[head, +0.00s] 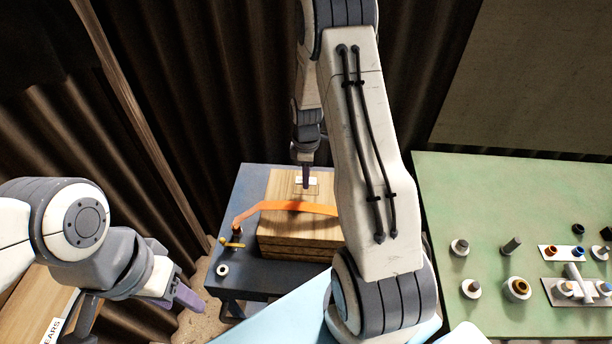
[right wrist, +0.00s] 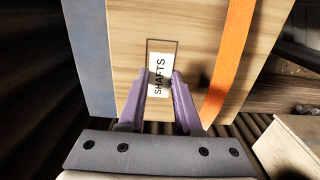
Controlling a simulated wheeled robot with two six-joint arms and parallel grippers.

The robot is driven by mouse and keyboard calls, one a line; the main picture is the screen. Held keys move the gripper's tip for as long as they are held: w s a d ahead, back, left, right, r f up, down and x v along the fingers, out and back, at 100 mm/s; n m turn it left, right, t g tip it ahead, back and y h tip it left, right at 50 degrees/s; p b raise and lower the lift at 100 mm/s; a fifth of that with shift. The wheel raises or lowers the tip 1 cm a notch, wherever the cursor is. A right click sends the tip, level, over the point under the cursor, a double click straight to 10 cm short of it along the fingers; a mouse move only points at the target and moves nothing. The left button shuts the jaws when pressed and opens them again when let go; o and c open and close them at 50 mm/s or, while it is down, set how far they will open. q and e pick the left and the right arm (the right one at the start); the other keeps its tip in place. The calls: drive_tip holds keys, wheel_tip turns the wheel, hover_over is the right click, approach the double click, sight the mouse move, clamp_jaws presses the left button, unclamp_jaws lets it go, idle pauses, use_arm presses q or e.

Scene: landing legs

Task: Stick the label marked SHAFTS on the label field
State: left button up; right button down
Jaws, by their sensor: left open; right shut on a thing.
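The white label marked SHAFTS (right wrist: 158,78) is between the purple fingertips of my right gripper (right wrist: 160,85) in the right wrist view. My right gripper is shut on it. The label lies over the lower part of the label field (right wrist: 162,44), a dark rectangular outline on the top of the wooden crate (right wrist: 130,25). Whether the label touches the wood I cannot tell. In the head view, my right gripper (head: 307,178) points down at the crate (head: 290,235) with the label (head: 312,181) at its tip. My left gripper (head: 140,315) is open and empty at the lower left.
An orange strap (head: 280,206) crosses the crate, close to the label field. The crate stands on a blue-grey table (head: 250,183). A green table (head: 450,200) with several cylindrical parts is at the right.

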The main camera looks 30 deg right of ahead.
drive_tip(key=shift+f, duration=0.1)
drive_tip(key=shift+f+b, duration=0.8)
drive_tip(key=shift+f, duration=0.3)
drive_tip(key=shift+f, duration=0.15)
idle(0.4)
drive_tip(key=shift+f, duration=0.15)
idle(0.4)
drive_tip(key=c, duration=0.5)
unclamp_jaws()
